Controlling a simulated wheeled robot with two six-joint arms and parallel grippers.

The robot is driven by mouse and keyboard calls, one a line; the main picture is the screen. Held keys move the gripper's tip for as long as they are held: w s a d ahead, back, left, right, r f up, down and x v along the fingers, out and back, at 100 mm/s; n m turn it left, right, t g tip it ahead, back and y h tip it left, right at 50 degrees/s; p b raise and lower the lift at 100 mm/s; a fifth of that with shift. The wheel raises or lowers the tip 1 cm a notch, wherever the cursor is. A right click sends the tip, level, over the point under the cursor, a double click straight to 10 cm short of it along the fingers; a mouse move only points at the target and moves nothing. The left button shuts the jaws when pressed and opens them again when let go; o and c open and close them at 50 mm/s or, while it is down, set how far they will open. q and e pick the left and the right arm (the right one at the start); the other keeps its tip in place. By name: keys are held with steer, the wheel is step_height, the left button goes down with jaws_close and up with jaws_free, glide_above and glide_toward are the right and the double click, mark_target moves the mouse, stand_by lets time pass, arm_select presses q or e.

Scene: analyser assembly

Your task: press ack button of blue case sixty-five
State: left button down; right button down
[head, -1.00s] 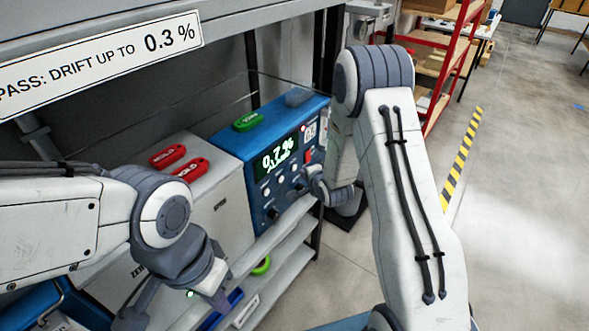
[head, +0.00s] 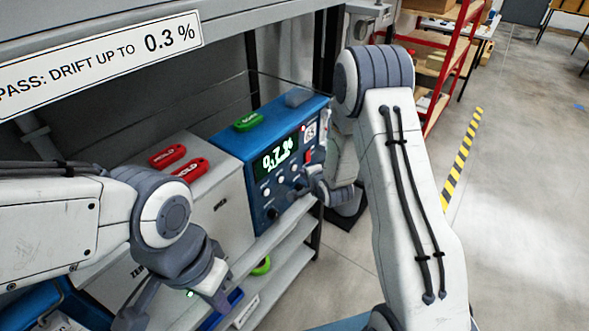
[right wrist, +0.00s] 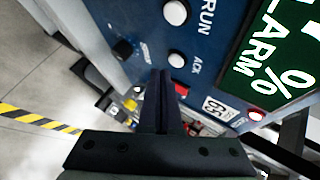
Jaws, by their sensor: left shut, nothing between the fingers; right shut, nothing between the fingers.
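The blue case (head: 232,145) stands on the shelf, with a green display and white buttons on its front. Its number label (right wrist: 213,105) appears to read 65 in the right wrist view. There the white ACK button (right wrist: 177,60) sits beside its printed name. My right gripper (right wrist: 163,74) is shut and empty, its tips just below the ACK button in that picture; I cannot tell whether they touch. My left gripper (head: 220,302) is shut, low in front of the shelf.
A white RUN button (right wrist: 176,12) and a black knob (right wrist: 122,48) are close by on the panel. A red lamp (right wrist: 255,115) is by the display. A grey case (head: 222,190) with red tags (head: 168,156) stands left of the blue case. Open floor lies right.

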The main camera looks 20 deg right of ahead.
steer(key=shift+w, duration=0.1)
stand_by(0.6)
steer(key=shift+w+a, duration=0.25)
steer(key=shift+w, duration=0.05)
steer(key=shift+w+a, duration=0.3)
steer(key=shift+w, duration=0.05)
stand_by(0.6)
stand_by(0.4)
steer(key=shift+s+d, duration=0.55)
steer(key=shift+s, duration=0.1)
steer(key=shift+b, duration=0.3)
steer(key=s+d, duration=0.1)
steer(key=s, duration=0.1)
steer(key=s+d, duration=0.2)
stand_by(0.6)
